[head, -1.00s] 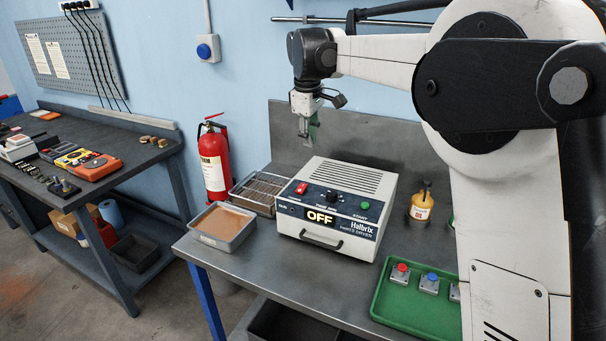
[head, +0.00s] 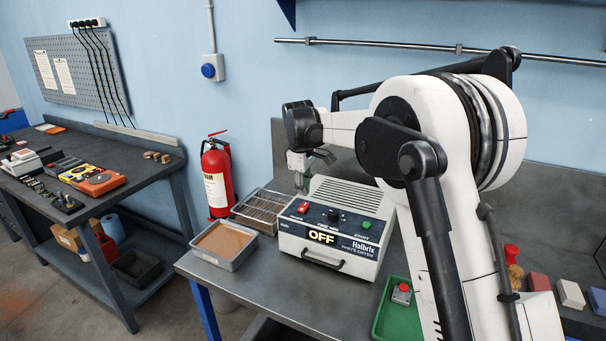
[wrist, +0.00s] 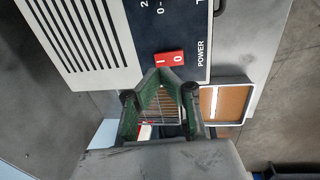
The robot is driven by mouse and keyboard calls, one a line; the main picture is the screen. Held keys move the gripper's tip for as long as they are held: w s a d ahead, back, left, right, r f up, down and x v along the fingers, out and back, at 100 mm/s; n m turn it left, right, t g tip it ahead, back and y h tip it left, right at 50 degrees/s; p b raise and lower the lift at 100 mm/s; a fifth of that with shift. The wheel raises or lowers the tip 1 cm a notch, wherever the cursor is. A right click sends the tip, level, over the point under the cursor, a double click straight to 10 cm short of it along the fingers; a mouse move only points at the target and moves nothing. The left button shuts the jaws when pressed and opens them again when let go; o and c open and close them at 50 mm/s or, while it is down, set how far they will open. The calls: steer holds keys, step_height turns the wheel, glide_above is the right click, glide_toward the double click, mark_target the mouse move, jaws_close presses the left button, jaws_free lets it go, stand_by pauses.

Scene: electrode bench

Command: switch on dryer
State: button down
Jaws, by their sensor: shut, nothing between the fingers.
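The white dryer (head: 352,208) stands on the grey bench, its front display reading OFF (head: 321,236). Its red power rocker (head: 303,207) is at the left of the dark top panel, with a black knob and a green start button (head: 366,224) further right. In the wrist view the red power switch (wrist: 168,58), marked I and 0, lies just beyond my fingertips. My gripper (wrist: 160,82) is shut and empty, its green fingers over the dryer's edge beside the switch.
A wire rack tray (head: 266,205) and a tray of brown material (head: 224,243) stand left of the dryer. A green tray (head: 383,322) with a red button box (head: 402,293) is at front right. A fire extinguisher (head: 217,180) stands by the wall.

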mark_target(306, 203)
steer(key=shift+w+d+f+p, duration=0.1)
steer(key=shift+w+f+p, duration=0.05)
steer(key=shift+f, duration=0.8)
steer(key=shift+w+f+p, duration=0.1)
steer(key=shift+f+p, duration=0.05)
steer(key=shift+f, duration=0.8)
steer(key=shift+w+d+f+g+b, duration=0.1)
steer(key=shift+w+f+g+b, duration=0.1)
steer(key=shift+f+g+b, duration=0.35)
steer(key=shift+f+b, duration=0.15)
steer(key=shift+b, duration=0.75)
steer(key=shift+w+d, duration=0.1)
steer(key=shift+w, duration=0.1)
steer(key=shift+s, duration=0.15)
steer(key=shift+s+a+r, duration=0.25)
steer(key=shift+s+a, duration=0.05)
steer(key=shift+s, duration=0.3)
